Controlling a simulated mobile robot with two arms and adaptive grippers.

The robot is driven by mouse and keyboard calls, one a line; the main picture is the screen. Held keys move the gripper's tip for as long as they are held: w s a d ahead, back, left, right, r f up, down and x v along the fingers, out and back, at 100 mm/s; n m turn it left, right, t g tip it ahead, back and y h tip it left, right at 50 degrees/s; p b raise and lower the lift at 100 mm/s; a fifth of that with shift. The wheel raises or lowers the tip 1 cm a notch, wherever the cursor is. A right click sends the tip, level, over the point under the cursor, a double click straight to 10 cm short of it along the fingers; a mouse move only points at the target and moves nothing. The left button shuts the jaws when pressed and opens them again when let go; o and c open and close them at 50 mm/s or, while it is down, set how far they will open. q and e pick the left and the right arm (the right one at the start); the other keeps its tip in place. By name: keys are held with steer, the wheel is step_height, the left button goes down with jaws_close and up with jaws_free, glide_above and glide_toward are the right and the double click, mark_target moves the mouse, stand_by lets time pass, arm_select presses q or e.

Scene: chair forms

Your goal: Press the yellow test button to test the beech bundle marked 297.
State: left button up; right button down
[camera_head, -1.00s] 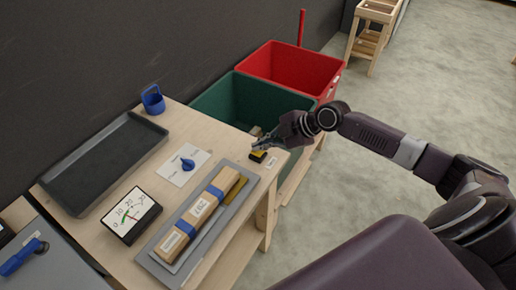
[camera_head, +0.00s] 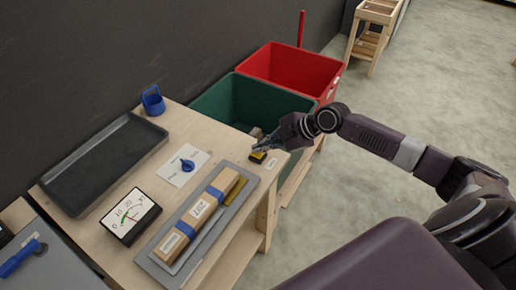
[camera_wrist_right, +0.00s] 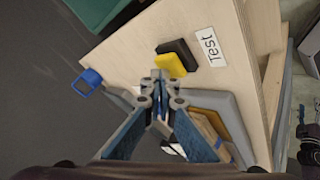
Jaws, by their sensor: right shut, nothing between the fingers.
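The yellow test button (camera_head: 257,156) sits on a black base at the table's right corner. In the right wrist view the yellow button (camera_wrist_right: 171,64) lies just beyond my fingertips, beside a "Test" label (camera_wrist_right: 208,46). My right gripper (camera_head: 259,148) is shut and empty, its tips close above the button; I cannot tell if they touch it. The beech bundle marked 297 (camera_head: 201,208), with two blue bands, lies on a grey plate (camera_head: 154,264). A dial meter (camera_head: 131,216) stands left of it. My left gripper is not in view.
A blue knob (camera_head: 187,165) on a white card, a dark tray (camera_head: 78,191) and a blue holder (camera_head: 153,101) are on the table (camera_head: 190,126). A green bin (camera_head: 232,96) and a red bin (camera_head: 292,69) stand behind. Floor is clear at right.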

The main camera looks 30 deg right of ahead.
steer(key=shift+r+p, duration=0.75)
steer(key=shift+r, duration=0.5)
step_height(320, 180, up, 5)
steer(key=p, duration=0.3)
stand_by(0.4)
